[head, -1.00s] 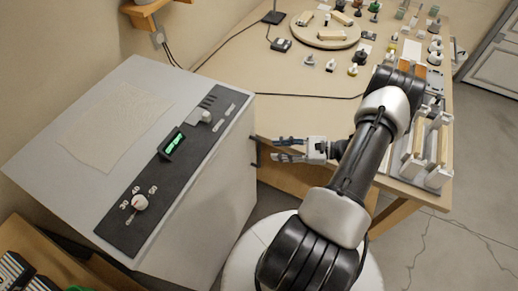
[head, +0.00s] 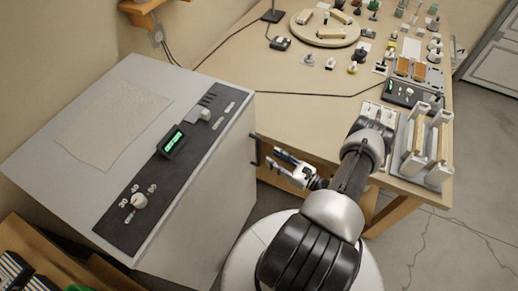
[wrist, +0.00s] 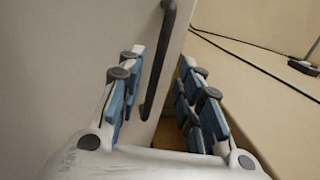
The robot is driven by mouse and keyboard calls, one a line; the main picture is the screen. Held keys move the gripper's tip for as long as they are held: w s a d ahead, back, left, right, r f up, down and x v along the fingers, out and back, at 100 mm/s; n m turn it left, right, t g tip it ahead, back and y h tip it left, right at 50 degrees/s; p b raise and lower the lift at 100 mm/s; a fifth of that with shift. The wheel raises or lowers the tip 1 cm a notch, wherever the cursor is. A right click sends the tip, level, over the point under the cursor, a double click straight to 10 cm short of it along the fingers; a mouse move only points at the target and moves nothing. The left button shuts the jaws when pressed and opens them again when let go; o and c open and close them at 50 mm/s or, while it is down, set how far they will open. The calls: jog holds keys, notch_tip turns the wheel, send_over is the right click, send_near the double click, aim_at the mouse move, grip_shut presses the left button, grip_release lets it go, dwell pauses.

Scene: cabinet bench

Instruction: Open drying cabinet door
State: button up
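The drying cabinet (head: 205,190) is a grey-white box at the left in the head view, with a dark control panel on its top. Its door (wrist: 75,50) is a plain pale panel in the wrist view and looks shut. A dark upright bar handle (wrist: 160,65) stands out near the door's right edge; it also shows in the head view (head: 254,150). My gripper (head: 274,161) is just right of the handle, fingers pointing at it. In the wrist view the gripper (wrist: 160,80) is open, and the handle appears between its fingers, with no visible contact.
A wooden bench (head: 240,62) with a round turntable (head: 325,38) and many small items is behind and right of the cabinet. A white rack (head: 425,150) stands at the bench's front right. The bench edge is close to my gripper. Grey floor is free at the right.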

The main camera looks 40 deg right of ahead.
aim_at(259, 149)
jog(key=w, duration=0.2)
jog(key=w+a, duration=0.1)
jog(key=w, duration=0.2)
jog(key=w+b, duration=0.1)
jog(key=w, duration=0.2)
jog(key=shift+w+a, duration=0.1)
jog(key=shift+a, duration=0.2)
grip_shut()
dwell(0.3)
